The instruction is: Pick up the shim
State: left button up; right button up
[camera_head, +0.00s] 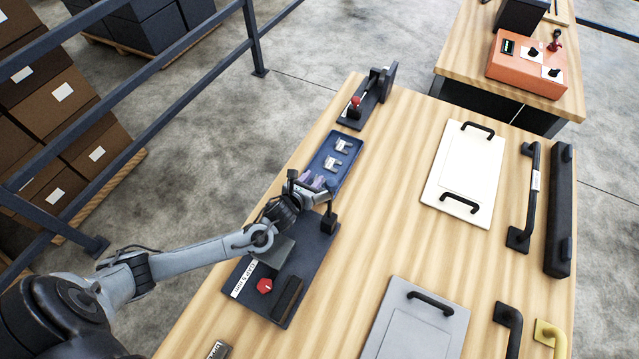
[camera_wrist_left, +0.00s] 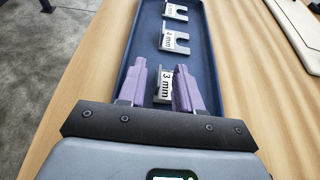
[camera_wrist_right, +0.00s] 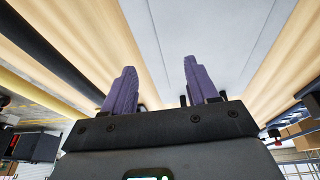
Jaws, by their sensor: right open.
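A blue tray (camera_head: 349,160) stands on the wooden table and holds a row of small slotted metal shims. The shim marked 3 mm (camera_wrist_left: 163,86) is nearest my left gripper (camera_head: 317,184) in the left wrist view. A second shim (camera_wrist_left: 173,42) and a third shim (camera_wrist_left: 174,12) lie farther along the tray. My left gripper is open, with its purple fingers on either side of the 3 mm shim. The right finger looks close to it; contact cannot be told. In the head view the gripper hides this shim. My right gripper (camera_wrist_right: 160,66) is open and empty.
A dark panel with a red knob (camera_head: 265,285) lies beneath my left arm. A red-knobbed lever fixture (camera_head: 354,108) stands beyond the tray. A white handled panel (camera_head: 464,170) and black bars lie to the right. Table between tray and panel is clear.

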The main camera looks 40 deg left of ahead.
pick_arm(q)
jog(key=shift+x, duration=0.8)
grip_shut()
jog(key=shift+r, duration=0.1)
